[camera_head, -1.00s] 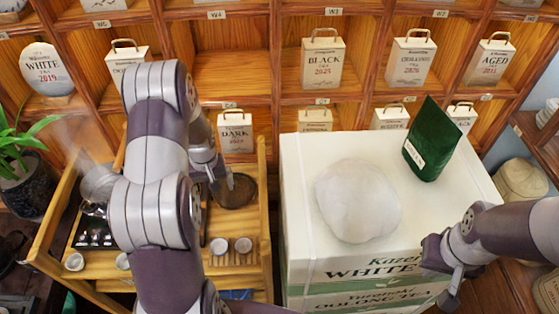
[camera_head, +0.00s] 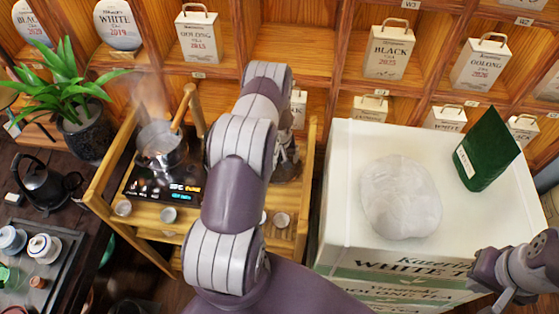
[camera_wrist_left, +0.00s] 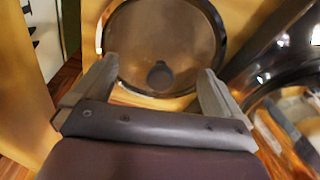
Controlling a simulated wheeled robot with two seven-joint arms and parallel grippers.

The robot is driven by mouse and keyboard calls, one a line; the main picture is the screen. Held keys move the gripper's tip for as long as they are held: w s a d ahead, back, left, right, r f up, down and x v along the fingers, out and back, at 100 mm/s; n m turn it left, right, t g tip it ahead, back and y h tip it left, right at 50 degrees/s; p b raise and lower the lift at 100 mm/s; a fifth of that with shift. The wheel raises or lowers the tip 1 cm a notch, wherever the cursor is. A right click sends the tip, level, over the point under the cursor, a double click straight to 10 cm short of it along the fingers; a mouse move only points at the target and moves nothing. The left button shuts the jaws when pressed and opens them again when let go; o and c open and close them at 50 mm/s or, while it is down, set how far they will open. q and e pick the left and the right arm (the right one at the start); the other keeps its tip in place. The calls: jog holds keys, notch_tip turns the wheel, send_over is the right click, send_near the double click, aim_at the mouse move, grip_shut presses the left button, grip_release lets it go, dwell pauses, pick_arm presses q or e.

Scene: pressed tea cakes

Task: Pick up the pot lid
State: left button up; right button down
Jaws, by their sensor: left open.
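The pot lid is a round glass disc with a shiny rim and a dark knob; it shows in the left wrist view (camera_wrist_left: 135,40). In the head view the lid (camera_head: 288,174) lies on the wooden tea stand, partly hidden by my left arm. My left gripper (camera_head: 287,152) is over the lid. In the left wrist view my left gripper (camera_wrist_left: 160,68) is open, with its fingers apart on either side of the knob and nothing between them. The steaming pot (camera_head: 163,147) stands on the black stove. My right gripper (camera_head: 507,297) is at the lower right, beside the white box.
A large white box (camera_head: 335,190) right of the stand carries a pale round lump (camera_head: 401,197) and a green packet (camera_head: 486,150). Shelves with tea boxes stand behind. A plant (camera_head: 62,75), a black kettle (camera_head: 42,184) and small cups (camera_head: 169,215) are to the left.

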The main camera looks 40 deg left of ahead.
pick_arm(q)
jog(key=shift+w+a+f, duration=0.1)
jog(key=shift+w+f, duration=0.05)
jog(key=shift+f, duration=0.15)
jog(key=shift+c, duration=0.3)
jog(key=shift+s, duration=0.2)
grip_shut()
jog(key=shift+r, duration=0.1)
